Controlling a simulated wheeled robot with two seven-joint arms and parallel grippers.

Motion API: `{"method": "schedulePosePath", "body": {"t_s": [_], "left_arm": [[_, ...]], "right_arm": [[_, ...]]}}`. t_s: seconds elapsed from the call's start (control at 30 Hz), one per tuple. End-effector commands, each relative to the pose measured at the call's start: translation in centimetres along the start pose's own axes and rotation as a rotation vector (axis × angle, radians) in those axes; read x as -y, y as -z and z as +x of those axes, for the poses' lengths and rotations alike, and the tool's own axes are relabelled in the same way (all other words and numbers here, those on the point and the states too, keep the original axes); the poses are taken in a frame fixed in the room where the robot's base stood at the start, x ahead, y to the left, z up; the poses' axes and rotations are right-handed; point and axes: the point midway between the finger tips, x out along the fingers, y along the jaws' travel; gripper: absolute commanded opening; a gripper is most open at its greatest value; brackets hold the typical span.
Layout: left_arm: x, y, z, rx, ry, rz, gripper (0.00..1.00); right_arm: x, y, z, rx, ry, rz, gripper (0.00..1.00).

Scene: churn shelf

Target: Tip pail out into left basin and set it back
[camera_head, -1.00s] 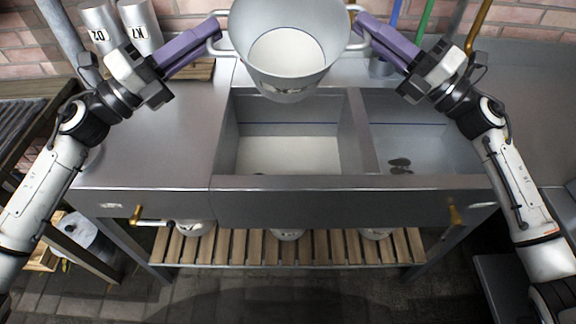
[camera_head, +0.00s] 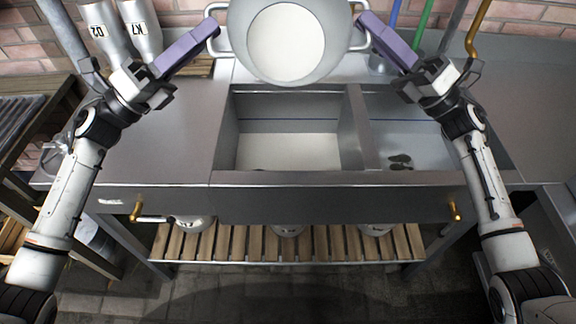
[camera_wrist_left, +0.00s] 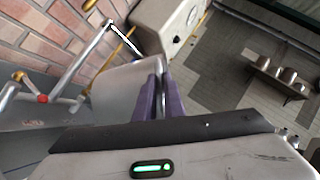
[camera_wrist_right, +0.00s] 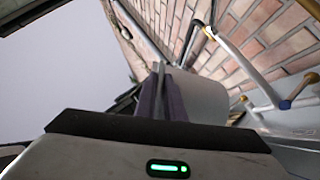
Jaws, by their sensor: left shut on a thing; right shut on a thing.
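The grey pail (camera_head: 326,62) is held up above the back of the sink, its open mouth facing the head camera. A white round surface (camera_head: 286,43) shows inside; I cannot tell if it is liquid or the pail's bottom. My left gripper (camera_head: 214,28) is shut on its left handle and my right gripper (camera_head: 363,24) on its right handle. The pail's side also shows in the left wrist view (camera_wrist_left: 120,88) and right wrist view (camera_wrist_right: 207,97). The left basin (camera_head: 285,113) lies below and nearer than the pail, with a whitish floor.
The right basin (camera_head: 425,115) has dark oval marks on its floor. Two labelled metal containers (camera_head: 105,30) stand at the back left. Blue and green upright pipes (camera_head: 424,28) and a brass pipe (camera_head: 477,28) rise at the back right. The left counter (camera_head: 165,150) is bare.

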Motion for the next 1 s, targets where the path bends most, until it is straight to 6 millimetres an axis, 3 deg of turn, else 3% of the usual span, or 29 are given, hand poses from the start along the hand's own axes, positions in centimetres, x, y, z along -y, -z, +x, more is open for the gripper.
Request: {"method": "schedulePosePath", "body": {"t_s": [0.2, 0.57, 1.0], "left_arm": [[0.65, 0.20, 0.04, 0.001, 0.094, 0.121, 0.00], [0.71, 0.26, 0.00, 0.000, 0.110, 0.144, 0.00], [1.09, 0.86, -0.40, -0.002, 0.244, 0.337, 0.00]], "right_arm": [[-0.65, 0.15, 0.07, -0.001, -0.114, -0.106, 0.00], [-0.70, 0.23, -0.01, -0.001, -0.132, -0.127, 0.00], [-1.10, 0.76, -0.47, -0.004, -0.296, -0.296, 0.00]]}}
